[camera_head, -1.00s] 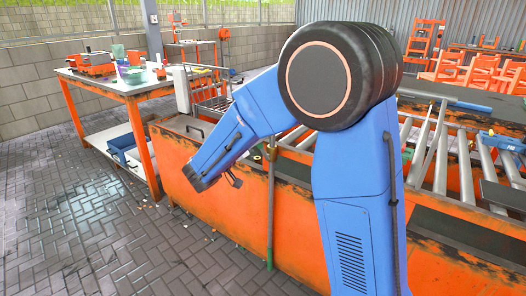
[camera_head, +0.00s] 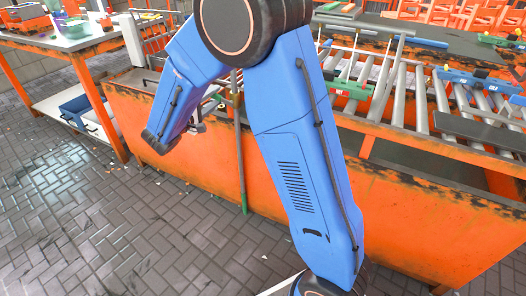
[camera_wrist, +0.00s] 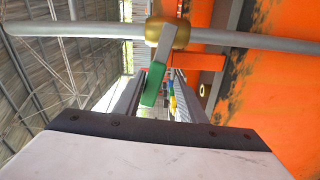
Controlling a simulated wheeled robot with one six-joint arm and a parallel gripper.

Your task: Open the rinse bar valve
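The rinse bar valve has a brass body (camera_wrist: 168,32) on a grey pipe (camera_wrist: 262,41) that crosses the wrist view. Its lever, with a green grip (camera_wrist: 153,84), points back toward my gripper. My gripper (camera_wrist: 158,88) is open, and in the wrist view the green grip appears between its two fingers. I cannot tell whether the fingers touch it. In the head view the upright pipe (camera_head: 241,160) stands in front of the orange conveyor side, and my gripper (camera_head: 207,118) is left of it, partly behind my arm.
An orange conveyor frame (camera_head: 400,215) with grey rollers (camera_head: 418,98) fills the right side. A workbench (camera_head: 80,42) stands at the upper left, with a blue bin (camera_head: 75,108) on its lower shelf. The brick floor (camera_head: 110,220) at lower left is clear.

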